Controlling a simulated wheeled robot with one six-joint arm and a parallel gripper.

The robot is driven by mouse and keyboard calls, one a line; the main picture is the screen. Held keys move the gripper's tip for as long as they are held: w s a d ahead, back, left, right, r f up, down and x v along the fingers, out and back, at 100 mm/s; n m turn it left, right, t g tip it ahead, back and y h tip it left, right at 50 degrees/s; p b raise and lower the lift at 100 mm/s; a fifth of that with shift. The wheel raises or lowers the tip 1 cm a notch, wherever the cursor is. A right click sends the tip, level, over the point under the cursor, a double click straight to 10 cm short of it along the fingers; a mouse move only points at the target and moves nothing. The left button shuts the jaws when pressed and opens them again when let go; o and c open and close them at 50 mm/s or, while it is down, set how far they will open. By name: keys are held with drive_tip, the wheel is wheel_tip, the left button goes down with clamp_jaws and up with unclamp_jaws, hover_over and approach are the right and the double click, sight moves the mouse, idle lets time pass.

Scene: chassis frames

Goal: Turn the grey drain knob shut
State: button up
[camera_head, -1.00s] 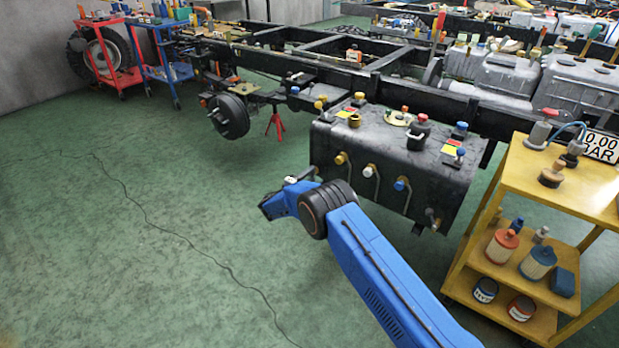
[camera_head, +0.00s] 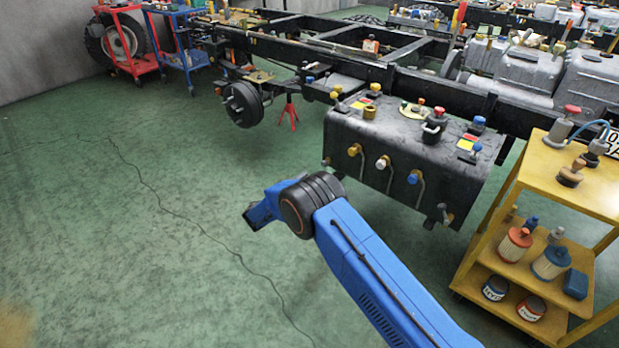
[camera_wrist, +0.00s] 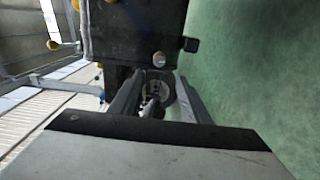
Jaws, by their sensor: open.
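The black tank (camera_head: 410,155) hangs on the truck frame, with yellow, white and blue knobs on its front. A small grey knob (camera_head: 443,213), which looks like the drain knob, sits low at the tank's right end. My gripper (camera_head: 251,217) is left of the tank and apart from it, over the floor; its fingers are hard to make out there. In the wrist view my gripper (camera_wrist: 160,86) is open, with its two fingers apart and nothing clearly held. The tank (camera_wrist: 130,35) fills the top of that view.
A yellow cart (camera_head: 570,185) with bottles and tins stands right of the tank. A black wheel hub (camera_head: 242,103) and a red stand (camera_head: 289,112) are behind on the left. The green floor (camera_head: 130,220) is open at left, with a crack across it.

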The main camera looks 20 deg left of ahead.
drive_tip(key=shift+v, duration=1.55)
drive_tip(key=shift+s, duration=0.1)
